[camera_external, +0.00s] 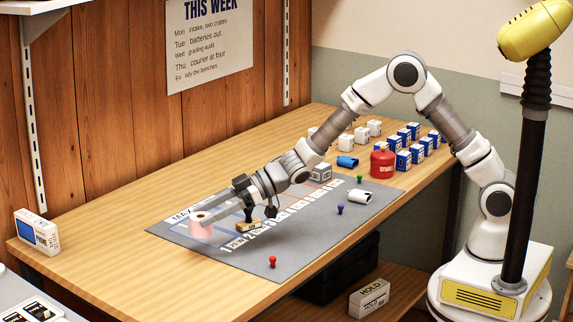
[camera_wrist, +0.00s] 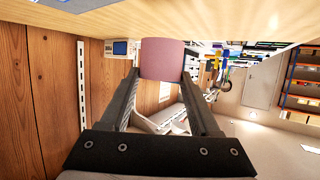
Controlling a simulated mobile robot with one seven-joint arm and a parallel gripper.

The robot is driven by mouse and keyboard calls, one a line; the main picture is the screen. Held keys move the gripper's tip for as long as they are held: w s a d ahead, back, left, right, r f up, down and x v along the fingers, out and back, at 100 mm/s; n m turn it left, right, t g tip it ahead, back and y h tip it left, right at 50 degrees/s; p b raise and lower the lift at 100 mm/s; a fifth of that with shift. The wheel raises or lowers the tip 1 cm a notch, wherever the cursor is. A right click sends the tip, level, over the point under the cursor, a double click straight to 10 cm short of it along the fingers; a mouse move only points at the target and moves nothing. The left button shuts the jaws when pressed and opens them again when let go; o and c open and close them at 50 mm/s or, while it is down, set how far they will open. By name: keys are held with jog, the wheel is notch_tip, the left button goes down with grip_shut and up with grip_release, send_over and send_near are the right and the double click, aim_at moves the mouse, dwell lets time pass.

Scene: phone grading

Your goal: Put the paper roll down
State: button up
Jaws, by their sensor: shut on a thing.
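The pink paper roll (camera_external: 200,231) is upright at the left end of the grey mat (camera_external: 285,262), by the printed heading. My gripper (camera_external: 205,216) reaches in low from the right and is shut on the roll near its top. In the wrist view the pink roll (camera_wrist: 162,58) sits between the two dark fingers (camera_wrist: 160,88), with its far end close to or on the surface. I cannot tell whether it bears on the mat.
A wooden-based stamp (camera_external: 248,226) stands just right of the roll, below my arm. A red peg (camera_external: 272,262), a purple peg (camera_external: 340,209) and a white cup (camera_external: 360,197) are on the mat. A red can (camera_external: 382,163) stands behind. The table's left part is mostly clear.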

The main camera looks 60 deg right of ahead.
aim_at(202, 237)
jog(key=a+f, duration=0.2)
jog(key=a, duration=0.1)
jog(key=shift+b, duration=0.35)
jog(key=shift+f+b, duration=0.75)
jog(key=shift+f, duration=1.1)
jog(key=shift+f, duration=0.15)
jog(key=o, duration=1.4)
